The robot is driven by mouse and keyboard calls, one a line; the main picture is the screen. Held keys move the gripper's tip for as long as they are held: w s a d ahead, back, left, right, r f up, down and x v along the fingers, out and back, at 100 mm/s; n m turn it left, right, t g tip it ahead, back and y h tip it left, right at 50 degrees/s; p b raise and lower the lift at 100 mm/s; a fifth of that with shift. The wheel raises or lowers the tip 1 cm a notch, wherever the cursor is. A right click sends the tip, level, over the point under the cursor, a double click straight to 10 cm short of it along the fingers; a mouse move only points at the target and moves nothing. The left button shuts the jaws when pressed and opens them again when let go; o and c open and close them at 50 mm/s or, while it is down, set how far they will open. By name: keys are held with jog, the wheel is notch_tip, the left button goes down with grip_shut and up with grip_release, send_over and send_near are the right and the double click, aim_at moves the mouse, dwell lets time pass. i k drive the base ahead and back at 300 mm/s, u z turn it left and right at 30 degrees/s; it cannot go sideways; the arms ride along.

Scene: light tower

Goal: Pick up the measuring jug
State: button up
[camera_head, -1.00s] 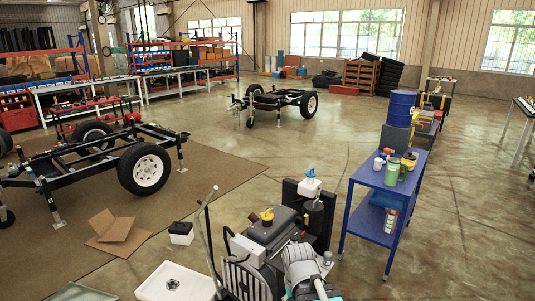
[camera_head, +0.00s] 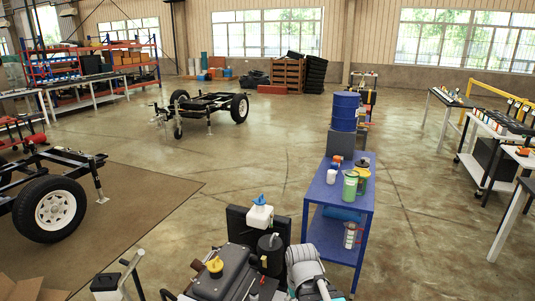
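I cannot tell for sure which item is the measuring jug. A blue two-level cart (camera_head: 345,200) stands right of centre. On its top are a white cup-like vessel (camera_head: 331,176), a green container (camera_head: 350,185), a yellow-topped dark container (camera_head: 362,177) and a small red-and-blue item (camera_head: 337,162). A pale cylinder with red marks (camera_head: 350,236) stands on the lower shelf. My arm's grey rounded link shows at the bottom centre, in front of the cart's left side. My gripper is not in view.
A black and grey machine (camera_head: 225,272) with a yellow cap and a white blue-capped bottle (camera_head: 260,215) stands left of the cart. A blue drum (camera_head: 345,110) is behind the cart. Benches (camera_head: 500,130) line the right. Open floor (camera_head: 425,220) lies between cart and benches.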

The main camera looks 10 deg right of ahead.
aim_at(352, 228)
jog(key=z, duration=0.4)
jog(key=i, duration=1)
jog(key=z, duration=0.55)
jog(key=k, duration=0.9)
jog(key=z, duration=0.15)
jog(key=i, duration=0.65)
jog(key=u, duration=0.05)
